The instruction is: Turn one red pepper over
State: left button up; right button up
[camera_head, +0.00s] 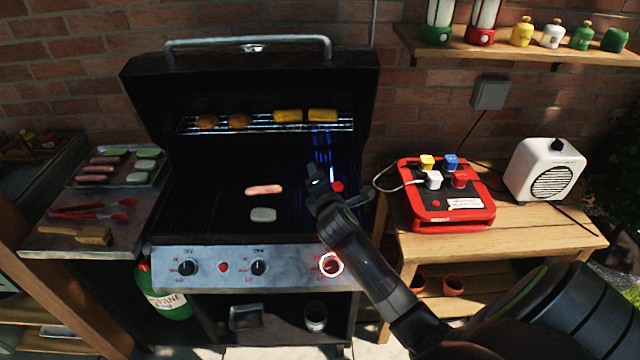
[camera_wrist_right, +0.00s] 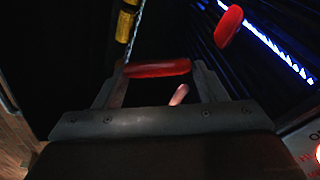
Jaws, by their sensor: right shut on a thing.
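My right gripper (camera_head: 317,182) reaches over the right part of the grill from the lower right. In the right wrist view its jaws are shut on a red pepper (camera_wrist_right: 158,68), which lies crosswise between the two fingertips. The arm and gripper hide this held pepper in the head view. A second red pepper (camera_head: 337,187) lies on the grill just right of the gripper. It also shows in the right wrist view (camera_wrist_right: 228,27), apart from the fingers and near a blue flame line. My left gripper is not in view.
A sausage (camera_head: 263,190) and a pale patty (camera_head: 264,214) lie left of the gripper. Corn (camera_head: 288,116) and round browned pieces (camera_head: 240,121) sit on the upper rack (camera_head: 265,130). Tongs (camera_head: 92,212) lie on the left shelf. A red box (camera_head: 450,216) stands right of the grill.

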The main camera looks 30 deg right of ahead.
jog(key=f+n+b, duration=0.2)
jog(key=n, duration=0.2)
jog(key=f+n+b, duration=0.2)
jog(key=n+b, duration=0.1)
jog(key=n, duration=0.1)
jog(key=f+n+t+b, duration=0.1)
jog(key=n+b, duration=0.1)
jog(key=n, duration=0.2)
jog(key=shift+s+d+f, duration=0.15)
jog(key=shift+d+f, duration=0.1)
jog(key=shift+f, duration=0.15)
notch_tip(320, 180, down, 4)
jog(key=n+b, duration=0.1)
jog(key=b, duration=0.1)
jog(key=shift+b, duration=0.4)
jog(key=shift+f, duration=0.55)
jog(key=shift+f+b, duration=0.35)
jog(key=shift+b, duration=0.1)
jog(key=shift+f, duration=0.15)
jog(key=o, duration=1)
jog(key=shift+o, duration=0.2)
